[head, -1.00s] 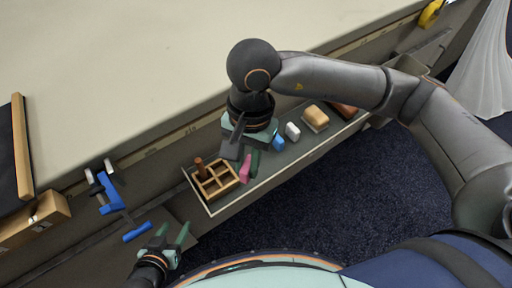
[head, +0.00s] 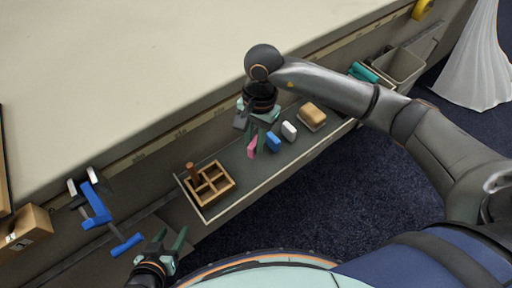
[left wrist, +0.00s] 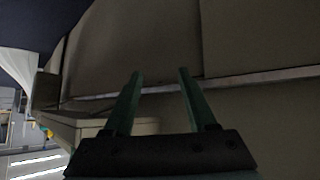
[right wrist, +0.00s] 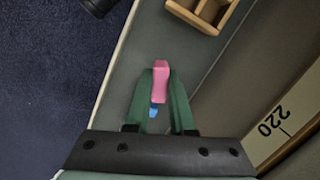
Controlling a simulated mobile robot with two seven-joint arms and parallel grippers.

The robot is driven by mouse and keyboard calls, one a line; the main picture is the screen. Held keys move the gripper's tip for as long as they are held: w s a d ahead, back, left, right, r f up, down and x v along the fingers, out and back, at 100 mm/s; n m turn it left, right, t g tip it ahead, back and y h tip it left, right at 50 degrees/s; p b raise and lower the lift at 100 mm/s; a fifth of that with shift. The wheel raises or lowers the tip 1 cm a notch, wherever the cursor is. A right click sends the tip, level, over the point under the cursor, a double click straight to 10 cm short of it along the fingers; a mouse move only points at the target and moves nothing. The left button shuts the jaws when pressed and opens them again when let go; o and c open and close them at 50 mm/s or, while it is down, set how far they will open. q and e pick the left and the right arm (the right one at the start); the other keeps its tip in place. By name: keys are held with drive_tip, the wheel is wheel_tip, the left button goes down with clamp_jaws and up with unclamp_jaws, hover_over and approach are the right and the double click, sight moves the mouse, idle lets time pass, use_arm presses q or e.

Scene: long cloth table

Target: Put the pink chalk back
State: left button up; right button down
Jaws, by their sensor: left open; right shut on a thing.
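The pink chalk (head: 252,148) is between the fingers of my right gripper (head: 257,138), over the grey tray. The right wrist view shows the pink chalk (right wrist: 160,78) gripped between the green fingertips, its end sticking out past them. A wooden holder (head: 225,191) with square compartments stands at the tray's left end. A brown stick (head: 193,172) stands upright in its far left compartment. The holder (right wrist: 226,18) also shows at the top of the right wrist view. My left gripper (head: 172,237) is open and empty, left of and below the tray.
Blue chalk (head: 273,141), white chalk (head: 289,130) and a tan sponge block (head: 312,115) sit on the tray (head: 238,160) to the right. A blue clamp (head: 97,207) and a cardboard box (head: 25,233) are at the left. Bare tray lies between holder and chalks.

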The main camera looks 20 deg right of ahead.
drive_tip(key=shift+w+d+f, duration=0.2)
drive_tip(key=shift+w+f, duration=0.1)
drive_tip(key=shift+f, duration=0.2)
drive_tip(key=shift+w+d+f, duration=0.1)
drive_tip(key=shift+d+f, duration=0.05)
drive_tip(key=shift+f, duration=1.5)
drive_tip(key=shift+f+b, duration=0.2)
drive_tip(key=shift+b, duration=0.15)
drive_tip(key=c, duration=0.8)
unclamp_jaws()
drive_tip(key=shift+r, duration=0.1)
